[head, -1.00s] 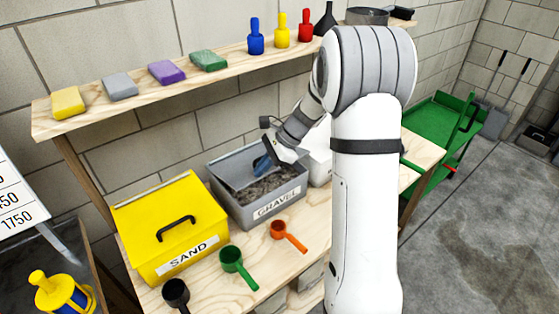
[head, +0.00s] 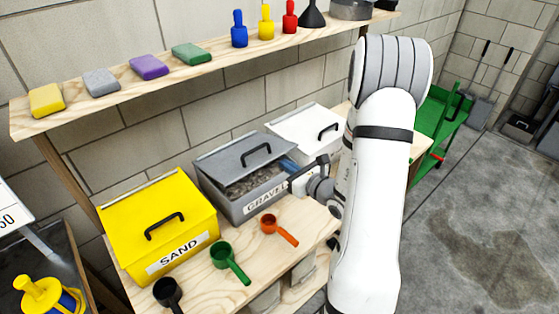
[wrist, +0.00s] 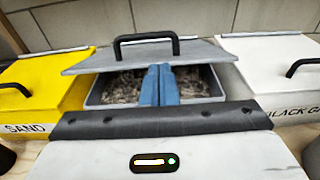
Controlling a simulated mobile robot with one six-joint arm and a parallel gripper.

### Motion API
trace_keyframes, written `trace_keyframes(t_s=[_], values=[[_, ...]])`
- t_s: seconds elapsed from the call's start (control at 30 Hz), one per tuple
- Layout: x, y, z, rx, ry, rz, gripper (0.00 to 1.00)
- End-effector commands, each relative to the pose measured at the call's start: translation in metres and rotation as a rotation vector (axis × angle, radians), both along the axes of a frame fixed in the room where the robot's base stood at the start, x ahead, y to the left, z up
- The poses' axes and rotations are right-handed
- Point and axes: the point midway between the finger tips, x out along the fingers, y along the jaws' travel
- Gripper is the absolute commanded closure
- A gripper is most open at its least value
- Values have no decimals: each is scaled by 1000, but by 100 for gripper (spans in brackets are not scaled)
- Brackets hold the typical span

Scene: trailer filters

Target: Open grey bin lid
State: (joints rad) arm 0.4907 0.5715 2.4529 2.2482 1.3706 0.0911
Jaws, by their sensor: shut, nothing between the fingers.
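The grey bin (head: 240,207), labelled GRAVEL, stands on the wooden bench between the yellow and white bins. Its grey lid (head: 232,160) is partly open, tilted with the front edge raised, and its black handle (head: 257,154) faces up. Gravel (wrist: 120,86) shows through the gap in the wrist view, where the lid (wrist: 210,52) also shows. My gripper (head: 285,163) is shut and empty at the bin's right front. In the wrist view its blue fingers (wrist: 160,68) overlap the lid's front edge; I cannot tell whether they touch it.
The yellow SAND bin (head: 150,240) is left and the white bin (head: 300,130) right, both closed. Orange (head: 278,229), green (head: 229,262) and black (head: 169,293) scoops lie along the bench front. A shelf (head: 120,100) with sponges and bottles runs above.

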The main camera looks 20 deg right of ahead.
Motion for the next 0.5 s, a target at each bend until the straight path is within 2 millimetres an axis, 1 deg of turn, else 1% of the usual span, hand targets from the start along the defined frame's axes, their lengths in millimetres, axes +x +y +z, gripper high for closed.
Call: trace_keyframes(t_s=[0.03,0.3,0.4,0.5], values=[[7,5,1,1,0,6,100],[53,24,-5,1,1,8,100],[66,29,-7,1,0,7,100],[75,33,-9,1,0,6,100]])
